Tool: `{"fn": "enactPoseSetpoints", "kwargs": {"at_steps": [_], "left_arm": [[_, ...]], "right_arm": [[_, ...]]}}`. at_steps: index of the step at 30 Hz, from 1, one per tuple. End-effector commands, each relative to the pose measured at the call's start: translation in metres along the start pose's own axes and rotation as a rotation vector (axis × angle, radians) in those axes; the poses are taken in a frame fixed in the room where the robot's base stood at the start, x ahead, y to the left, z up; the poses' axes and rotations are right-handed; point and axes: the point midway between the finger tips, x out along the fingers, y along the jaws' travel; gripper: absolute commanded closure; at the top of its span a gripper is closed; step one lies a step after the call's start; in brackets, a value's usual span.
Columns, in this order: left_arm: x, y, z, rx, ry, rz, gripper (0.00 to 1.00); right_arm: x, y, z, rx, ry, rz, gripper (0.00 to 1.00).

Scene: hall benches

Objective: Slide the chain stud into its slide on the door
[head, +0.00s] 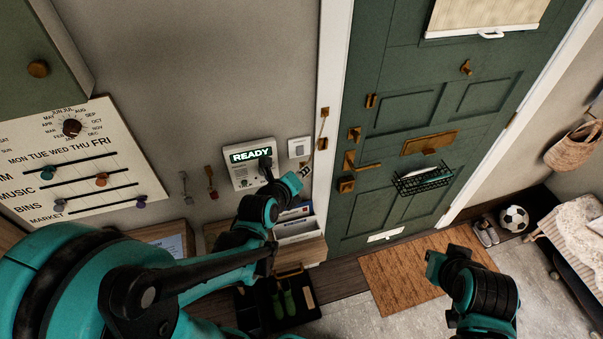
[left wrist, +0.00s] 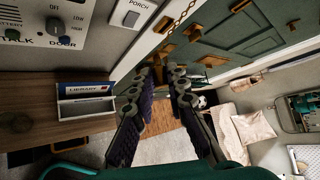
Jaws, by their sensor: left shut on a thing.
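The green door (head: 398,122) carries a small upright brass plate (head: 371,100), which looks like the slide. A chain (head: 323,127) hangs from a brass mount on the white door frame, left of the slide. The chain stud (head: 322,143) is at its lower end, apart from the slide. My left gripper (head: 304,170) is by the frame, just below the stud.
Brass latch, lever handle (head: 362,164) and lock line the door edge below the slide. A wire letter basket (head: 423,181) hangs on the door. Left of the frame are a READY panel (head: 249,162), a white switch (head: 299,147) and a letter rack (head: 298,228).

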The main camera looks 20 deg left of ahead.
Motion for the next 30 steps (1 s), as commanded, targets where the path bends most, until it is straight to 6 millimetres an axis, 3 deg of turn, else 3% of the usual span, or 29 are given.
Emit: {"fn": "enactPoseSetpoints", "kwargs": {"at_steps": [30], "left_arm": [[-0.022, -0.031, 0.022, 0.000, 0.000, 0.000, 1.00]], "right_arm": [[-0.030, 0.000, -0.022, 0.000, 0.000, 0.000, 1.00]]}}
